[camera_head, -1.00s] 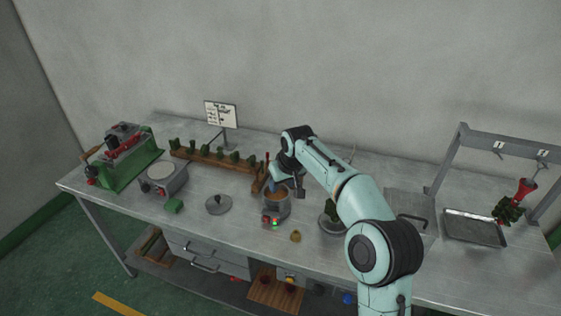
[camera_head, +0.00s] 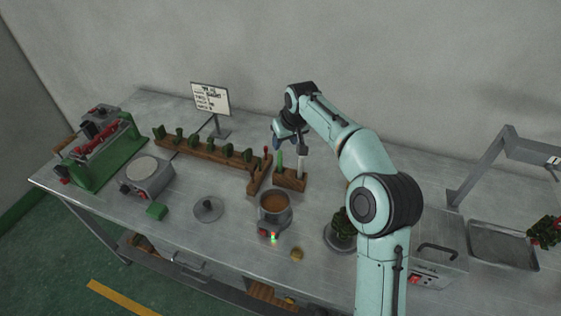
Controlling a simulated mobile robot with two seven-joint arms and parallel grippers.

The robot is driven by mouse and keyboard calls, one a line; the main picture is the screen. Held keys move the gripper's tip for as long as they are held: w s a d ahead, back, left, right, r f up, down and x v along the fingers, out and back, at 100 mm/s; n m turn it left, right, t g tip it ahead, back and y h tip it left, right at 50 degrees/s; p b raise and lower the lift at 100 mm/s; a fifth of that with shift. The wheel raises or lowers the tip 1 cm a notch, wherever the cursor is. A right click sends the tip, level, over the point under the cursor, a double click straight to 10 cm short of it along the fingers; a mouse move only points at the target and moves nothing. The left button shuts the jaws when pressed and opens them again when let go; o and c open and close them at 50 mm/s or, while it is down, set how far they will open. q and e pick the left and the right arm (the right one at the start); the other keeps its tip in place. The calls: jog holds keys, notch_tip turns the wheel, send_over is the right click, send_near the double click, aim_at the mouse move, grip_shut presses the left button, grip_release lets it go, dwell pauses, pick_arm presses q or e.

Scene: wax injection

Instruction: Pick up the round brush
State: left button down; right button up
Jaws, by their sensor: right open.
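My right gripper (camera_head: 289,146) hangs open, pointing down, above a small wooden holder (camera_head: 290,181) near the back middle of the table. A green upright piece (camera_head: 279,161) and a pale upright piece (camera_head: 301,168) rise from this holder, close below the fingers. I cannot tell for sure which thing is the round brush, and no brush bristles show clearly. A red-tipped tool (camera_head: 265,154) stands by another wooden block to the left. My left gripper is not in view.
A pot of brown wax (camera_head: 274,203) stands in front of the holder. A lid (camera_head: 208,209), a hot plate (camera_head: 149,175) and a green press (camera_head: 105,155) are to the left. A wooden rack (camera_head: 208,154) runs along the back. A grey tray (camera_head: 503,245) lies at the right.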

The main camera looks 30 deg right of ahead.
aim_at(279, 157)
jog(key=x, duration=0.7)
jog(key=shift+s, duration=0.2)
jog(key=x, duration=0.5)
jog(key=shift+w+d+f+p, duration=0.1)
jog(key=shift+w+f+p, duration=0.2)
jog(key=shift+w+p, duration=0.1)
jog(key=shift+s+r, duration=0.1)
jog(key=shift+s, duration=0.1)
grip_shut()
